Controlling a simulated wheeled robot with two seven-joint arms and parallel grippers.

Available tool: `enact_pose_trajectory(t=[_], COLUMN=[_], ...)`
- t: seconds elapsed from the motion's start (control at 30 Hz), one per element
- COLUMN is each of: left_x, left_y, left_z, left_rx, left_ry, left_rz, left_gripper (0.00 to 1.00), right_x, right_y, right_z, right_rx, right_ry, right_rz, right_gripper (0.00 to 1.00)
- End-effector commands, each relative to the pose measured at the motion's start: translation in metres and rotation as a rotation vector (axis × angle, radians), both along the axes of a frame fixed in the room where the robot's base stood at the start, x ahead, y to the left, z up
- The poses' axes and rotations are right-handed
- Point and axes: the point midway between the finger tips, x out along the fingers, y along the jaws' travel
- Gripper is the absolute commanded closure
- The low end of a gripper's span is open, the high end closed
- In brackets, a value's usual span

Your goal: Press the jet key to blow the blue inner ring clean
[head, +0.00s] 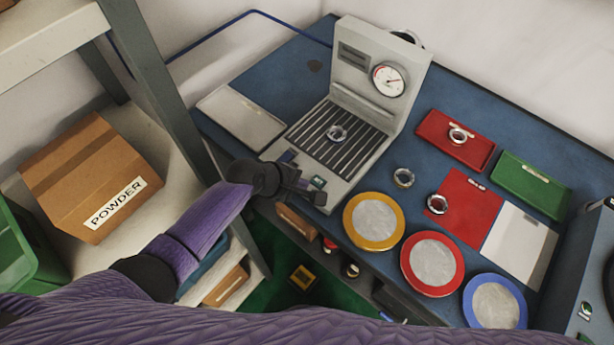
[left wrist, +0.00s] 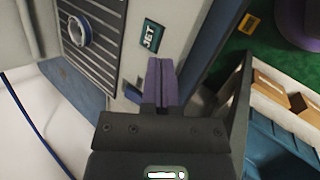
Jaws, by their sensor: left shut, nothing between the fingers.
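The blue inner ring (head: 337,133) lies on the slatted grille of the grey machine (head: 385,45); the left wrist view shows its blue inside (left wrist: 78,31). A green JET label (head: 318,182) is on the machine's front edge, also readable in the left wrist view (left wrist: 152,36). A blue key (left wrist: 133,94) is near the label on that front edge. My left gripper (head: 318,197) is shut and empty at the front edge, close to the label. In the left wrist view its fingertips (left wrist: 162,68) appear between label and key; I cannot tell whether they touch. My right gripper is out of view.
Two metal rings (head: 403,177) lie right of the machine, one on a red mat (head: 470,205). Another sits in a red tray (head: 432,130). Yellow (head: 349,222), red (head: 408,270) and blue-rimmed (head: 470,300) dishes line the front.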

Motion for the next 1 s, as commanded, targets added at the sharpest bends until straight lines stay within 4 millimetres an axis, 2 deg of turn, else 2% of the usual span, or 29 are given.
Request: enact_pose_trajectory(t=[0.03, 0.1, 0.2, 0.33, 0.77, 1.0], left_x=[0.009, 0.019, 0.028, 0.032, 0.033, 0.033], left_y=[-0.006, -0.015, -0.025, -0.033, -0.034, -0.034], left_z=[0.018, 0.040, 0.064, 0.080, 0.081, 0.061], left_rx=[-0.043, -0.111, -0.186, -0.238, -0.248, -0.248], left_ry=[0.014, 0.049, 0.099, 0.143, 0.152, 0.151], left_rz=[0.025, 0.067, 0.110, 0.140, 0.147, 0.147], left_gripper=[1.00, 1.00, 1.00, 1.00, 1.00, 1.00], right_x=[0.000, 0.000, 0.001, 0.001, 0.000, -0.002], right_y=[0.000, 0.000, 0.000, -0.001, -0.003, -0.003], right_z=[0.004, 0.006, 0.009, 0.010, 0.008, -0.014], right_rx=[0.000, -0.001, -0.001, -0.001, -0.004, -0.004], right_ry=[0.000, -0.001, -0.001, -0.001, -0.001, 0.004], right_rz=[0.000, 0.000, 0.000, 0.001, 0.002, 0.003], right_gripper=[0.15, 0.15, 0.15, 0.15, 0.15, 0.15])
